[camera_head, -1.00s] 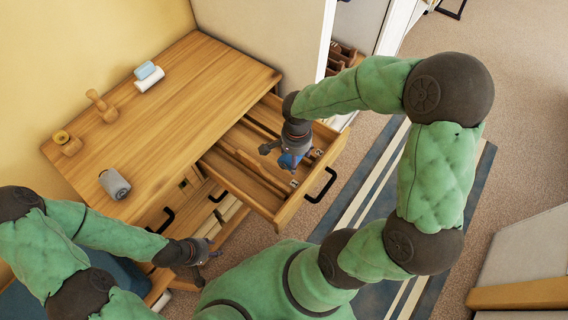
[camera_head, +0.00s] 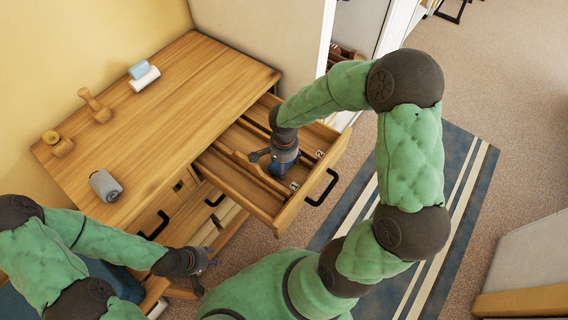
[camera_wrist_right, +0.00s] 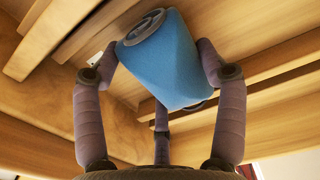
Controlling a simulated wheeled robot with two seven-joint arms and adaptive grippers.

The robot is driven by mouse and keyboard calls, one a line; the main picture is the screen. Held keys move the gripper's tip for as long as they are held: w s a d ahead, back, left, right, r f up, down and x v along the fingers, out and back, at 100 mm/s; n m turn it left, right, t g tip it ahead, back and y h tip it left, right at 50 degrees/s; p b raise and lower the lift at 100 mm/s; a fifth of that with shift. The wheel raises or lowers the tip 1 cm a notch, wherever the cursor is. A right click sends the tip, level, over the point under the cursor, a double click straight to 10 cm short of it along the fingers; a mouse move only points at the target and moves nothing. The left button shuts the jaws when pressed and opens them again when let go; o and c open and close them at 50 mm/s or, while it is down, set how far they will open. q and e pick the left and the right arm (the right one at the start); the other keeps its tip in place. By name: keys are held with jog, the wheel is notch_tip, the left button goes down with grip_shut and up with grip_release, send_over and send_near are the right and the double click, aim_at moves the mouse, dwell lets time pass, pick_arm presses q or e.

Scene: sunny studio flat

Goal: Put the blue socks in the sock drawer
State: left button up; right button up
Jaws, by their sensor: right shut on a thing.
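The blue socks, a rolled bundle (camera_wrist_right: 165,62), are held between the fingers of my right gripper (camera_wrist_right: 160,85) in the right wrist view. In the head view my right gripper (camera_head: 281,160) points down into the open top drawer (camera_head: 236,188), and a little blue of the socks shows beside its fingers. The drawer has wooden dividers and small white labels. I cannot tell whether the socks touch its bottom. My left gripper (camera_head: 206,277) has its fingers apart and is empty, beside the lower drawers.
On the dresser top (camera_head: 180,100) are a grey roll (camera_head: 105,186), a light blue and white pair of rolls (camera_head: 143,75) and wooden pieces (camera_head: 95,106). A lower drawer also stands out. A striped rug (camera_head: 440,200) lies on the floor to the right.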

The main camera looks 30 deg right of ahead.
jog(key=shift+f, duration=0.1)
jog(key=shift+f, duration=0.1)
jog(key=o, duration=0.7)
jog(key=shift+r, duration=0.25)
notch_tip(320, 180, up, 12)
jog(key=p, duration=0.5)
